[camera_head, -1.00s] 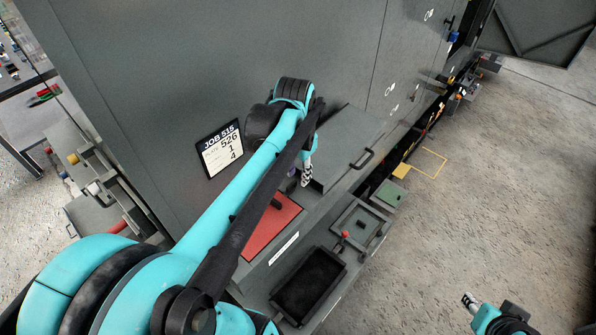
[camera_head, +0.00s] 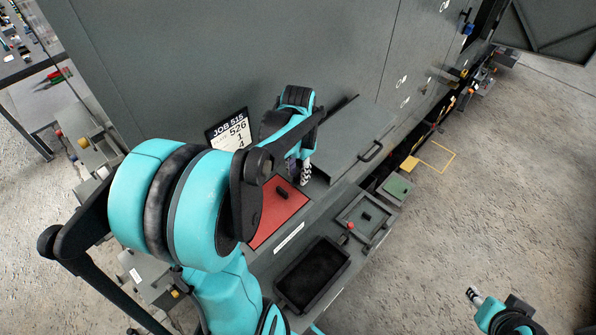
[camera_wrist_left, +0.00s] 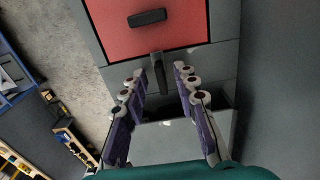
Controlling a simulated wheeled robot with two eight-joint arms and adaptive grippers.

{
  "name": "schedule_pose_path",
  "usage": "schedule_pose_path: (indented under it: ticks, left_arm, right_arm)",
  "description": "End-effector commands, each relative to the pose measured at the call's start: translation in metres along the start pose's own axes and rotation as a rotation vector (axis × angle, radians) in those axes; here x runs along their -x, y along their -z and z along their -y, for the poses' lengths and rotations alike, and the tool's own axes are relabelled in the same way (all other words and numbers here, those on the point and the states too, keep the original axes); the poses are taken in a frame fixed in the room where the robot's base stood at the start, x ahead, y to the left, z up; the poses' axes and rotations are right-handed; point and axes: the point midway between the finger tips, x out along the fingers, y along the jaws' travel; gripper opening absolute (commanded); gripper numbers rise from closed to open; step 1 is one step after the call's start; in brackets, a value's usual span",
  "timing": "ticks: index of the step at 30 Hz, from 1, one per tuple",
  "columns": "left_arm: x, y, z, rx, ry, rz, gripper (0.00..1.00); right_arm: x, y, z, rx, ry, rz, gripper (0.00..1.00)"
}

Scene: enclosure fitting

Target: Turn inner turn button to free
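My left gripper (camera_head: 302,172) is over the grey ledge beside the upper end of a red panel (camera_head: 270,222). In the left wrist view, its two fingers (camera_wrist_left: 157,80) are spread apart. A small dark upright bar (camera_wrist_left: 156,66), seemingly the turn button, stands on grey surface just beyond the fingertips, between them in the picture. I cannot tell whether they touch it. The red panel (camera_wrist_left: 185,30) lies past it and carries a separate black bar handle (camera_wrist_left: 147,17). In the head view the turn button is hidden by the gripper. My right gripper (camera_head: 474,296) is far off over the floor.
A grey lid with a handle (camera_head: 371,151) lies right of my left gripper. A black tray (camera_head: 312,275) and a small grey tray (camera_head: 364,219) with a red knob are nearby. The tall grey cabinet wall (camera_head: 200,60) stands behind. Floor is free on the right.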

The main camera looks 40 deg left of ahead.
Motion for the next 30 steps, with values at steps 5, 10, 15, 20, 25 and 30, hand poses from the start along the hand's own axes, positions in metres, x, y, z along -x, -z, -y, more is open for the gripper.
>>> schedule_pose_path:
  ticks: [5, 10, 15, 20, 25, 30]
  left_arm:
    - [0.0003, 0.0001, 0.0, 0.0, 0.0, 0.0, 0.08]
    - [0.0004, 0.0002, 0.0001, 0.0, 0.0, 0.0, 0.0]
    - [0.0005, 0.0003, 0.0001, -0.005, 0.0, -0.001, 0.0]
    - [0.0003, 0.0004, 0.0003, -0.042, 0.0, -0.001, 0.0]
    - [-0.0001, 0.0005, 0.0009, -0.131, 0.001, -0.001, 0.0]
    - [-0.0005, 0.0007, 0.0015, -0.269, 0.001, -0.001, 0.0]
  right_arm:
    - [0.0, 0.0, 0.0, 0.0, 0.0, 0.0, 0.4]
    - [0.0, 0.0, 0.0, 0.0, 0.0, 0.0, 0.4]
    - [-0.0003, -0.0002, 0.0, 0.0, 0.0, 0.0, 0.4]
    - [-0.0017, -0.0012, 0.0, 0.0, 0.0, 0.0, 0.4]
    - [-0.0047, -0.0034, 0.0, 0.0, 0.0, 0.0, 0.4]
    - [-0.0089, -0.0064, 0.0, 0.0, 0.0, 0.0, 0.4]
